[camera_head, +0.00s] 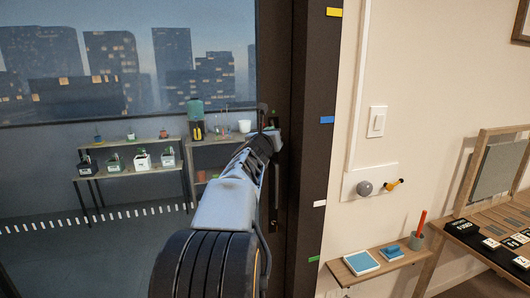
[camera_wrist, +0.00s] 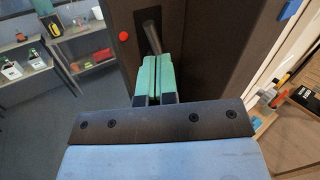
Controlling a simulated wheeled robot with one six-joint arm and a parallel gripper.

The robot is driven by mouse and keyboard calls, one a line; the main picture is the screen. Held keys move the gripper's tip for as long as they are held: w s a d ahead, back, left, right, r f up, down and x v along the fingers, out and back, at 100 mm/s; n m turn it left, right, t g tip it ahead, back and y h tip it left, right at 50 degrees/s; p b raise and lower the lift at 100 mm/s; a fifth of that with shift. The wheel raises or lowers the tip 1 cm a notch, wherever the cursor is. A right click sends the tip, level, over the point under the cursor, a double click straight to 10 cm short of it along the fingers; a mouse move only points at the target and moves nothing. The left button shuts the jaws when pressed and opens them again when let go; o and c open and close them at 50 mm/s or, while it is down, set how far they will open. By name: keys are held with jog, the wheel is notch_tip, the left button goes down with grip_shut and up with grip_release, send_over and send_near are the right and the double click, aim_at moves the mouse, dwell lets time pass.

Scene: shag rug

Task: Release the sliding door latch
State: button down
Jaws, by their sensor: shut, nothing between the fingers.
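The sliding door is a large glass panel (camera_head: 120,200) with a dark frame (camera_head: 297,60). A grey metal lever or bar (camera_head: 262,112) stands out on the frame near my gripper; I take it for the latch. It also shows in the wrist view as a slanted metal bar (camera_wrist: 151,38) just beyond my fingertips. My gripper (camera_wrist: 153,76) has green fingers, shut together and empty, close to the lower end of the bar. Whether they touch it I cannot tell. In the head view my arm hides part of the frame below.
A red dot (camera_wrist: 124,36) sits on the dark frame left of the bar. Right of the frame are a light switch (camera_head: 377,121), a plate with a grey knob (camera_head: 365,188), and a small wooden shelf (camera_head: 385,262). Plant shelves (camera_head: 130,146) stand behind the glass.

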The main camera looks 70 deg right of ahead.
jog(key=a+f+b, duration=0.1)
jog(key=a, duration=0.9)
jog(key=shift+s+a, duration=0.35)
jog(key=shift+s, duration=0.1)
